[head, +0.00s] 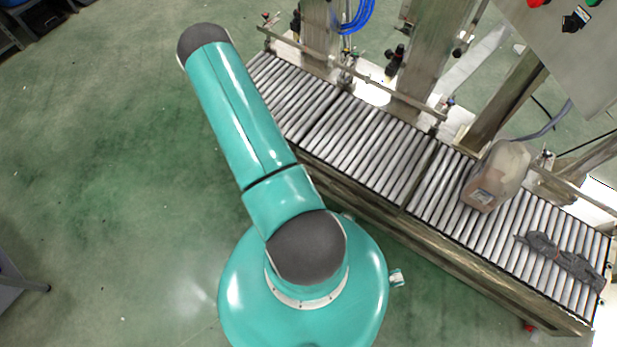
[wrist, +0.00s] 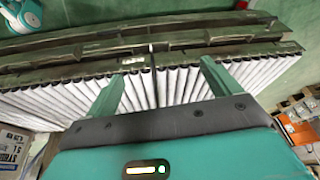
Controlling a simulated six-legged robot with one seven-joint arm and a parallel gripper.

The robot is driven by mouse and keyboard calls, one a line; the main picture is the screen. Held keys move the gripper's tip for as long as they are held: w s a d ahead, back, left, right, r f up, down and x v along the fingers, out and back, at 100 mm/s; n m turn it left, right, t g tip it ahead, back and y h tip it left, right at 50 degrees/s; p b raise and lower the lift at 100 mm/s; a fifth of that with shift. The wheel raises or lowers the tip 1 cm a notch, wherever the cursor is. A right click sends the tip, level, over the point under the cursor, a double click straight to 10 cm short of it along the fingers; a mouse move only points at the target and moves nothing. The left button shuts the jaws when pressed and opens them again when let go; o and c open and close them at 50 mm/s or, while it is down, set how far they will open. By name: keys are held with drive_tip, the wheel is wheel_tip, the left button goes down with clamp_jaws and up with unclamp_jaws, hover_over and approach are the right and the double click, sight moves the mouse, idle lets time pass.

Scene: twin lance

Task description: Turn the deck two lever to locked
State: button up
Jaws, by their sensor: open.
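My gripper (wrist: 162,82) shows in the wrist view with its two teal fingers spread apart and nothing between them. The fingers stand out in front of the roller conveyor (wrist: 240,78); I cannot tell how far off the rollers are. No lever that I can make out as the deck two lever shows in either view. In the head view my arm reaches up and left over the green floor, and my gripper is not seen there.
In the head view the roller conveyor (head: 350,135) runs diagonally to the lower right. A brownish jug (head: 497,176) and a dark grey object (head: 565,258) lie on it. A steel panel (head: 570,50) with a black switch (head: 577,18) is at top right.

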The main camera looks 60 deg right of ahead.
drive_tip(key=s+f+m+g, duration=0.2)
drive_tip(key=s+f, duration=1)
drive_tip(key=w+x, duration=0.1)
drive_tip(key=x, duration=1.2)
drive_tip(key=shift+s+d+h, duration=0.25)
drive_tip(key=shift+d+h, duration=0.05)
drive_tip(key=shift+d, duration=0.1)
drive_tip(key=shift+c, duration=0.2)
drive_tip(key=shift+t, duration=0.3)
drive_tip(key=c, duration=1)
